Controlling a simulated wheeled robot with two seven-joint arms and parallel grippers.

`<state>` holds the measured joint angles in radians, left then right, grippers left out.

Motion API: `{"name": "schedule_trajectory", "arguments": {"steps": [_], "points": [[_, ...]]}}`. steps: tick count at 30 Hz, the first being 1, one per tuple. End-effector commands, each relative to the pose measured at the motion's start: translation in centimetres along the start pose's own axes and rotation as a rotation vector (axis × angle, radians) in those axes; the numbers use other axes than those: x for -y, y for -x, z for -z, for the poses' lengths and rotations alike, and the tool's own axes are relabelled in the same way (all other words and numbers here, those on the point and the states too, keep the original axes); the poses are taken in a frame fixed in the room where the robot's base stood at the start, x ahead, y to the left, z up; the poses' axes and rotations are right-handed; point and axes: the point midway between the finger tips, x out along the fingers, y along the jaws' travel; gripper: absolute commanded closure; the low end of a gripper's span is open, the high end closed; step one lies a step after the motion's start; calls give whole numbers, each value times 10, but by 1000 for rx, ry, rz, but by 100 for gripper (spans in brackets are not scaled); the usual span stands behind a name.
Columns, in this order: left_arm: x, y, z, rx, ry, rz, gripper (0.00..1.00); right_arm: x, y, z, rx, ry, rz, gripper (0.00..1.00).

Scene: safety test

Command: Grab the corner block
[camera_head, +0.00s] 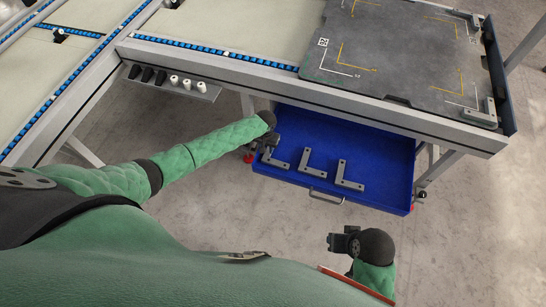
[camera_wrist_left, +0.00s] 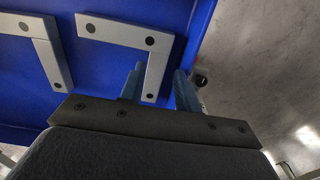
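Three grey L-shaped corner blocks lie in the blue drawer: a left one (camera_head: 277,162), a middle one (camera_head: 311,161) and a right one (camera_head: 347,178). My left gripper (camera_head: 266,149) is at the drawer's left side, over the left block and partly covering it. In the left wrist view my gripper's two fingers (camera_wrist_left: 159,72) stand apart. One leg of the nearest corner block (camera_wrist_left: 155,68) shows between them; contact cannot be told. Another block (camera_wrist_left: 52,55) lies further left there. My right gripper (camera_head: 333,242) is in front of the drawer, away from the blocks; its fingers are unclear.
The blue drawer (camera_head: 385,160) has a front handle (camera_head: 326,198) and free floor at its right. Above it is a workbench with a grey marked board (camera_head: 400,50). More grey corner blocks sit at the board's right corners (camera_head: 487,113). Pegs hang at the left (camera_head: 174,80).

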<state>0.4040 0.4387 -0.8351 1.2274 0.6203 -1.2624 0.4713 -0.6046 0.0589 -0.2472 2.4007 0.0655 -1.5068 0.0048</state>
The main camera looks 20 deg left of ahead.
Motion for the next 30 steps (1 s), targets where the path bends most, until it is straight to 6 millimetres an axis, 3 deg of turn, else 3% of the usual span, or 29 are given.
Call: {"name": "schedule_trajectory", "arguments": {"steps": [9, 20, 25, 30], "points": [[-2, -38, 4, 0, 0, 0, 67, -3, 8, -1, 13, -4, -10, 64], [-2, -46, 4, -1, -2, 0, 67, -3, 8, -2, 15, -4, -10, 64], [-2, -46, 4, -1, -2, 0, 99, -3, 8, -2, 15, -4, -10, 64], [-2, -46, 5, -2, -2, 0, 100, -3, 8, -2, 16, -4, -10, 64]]}}
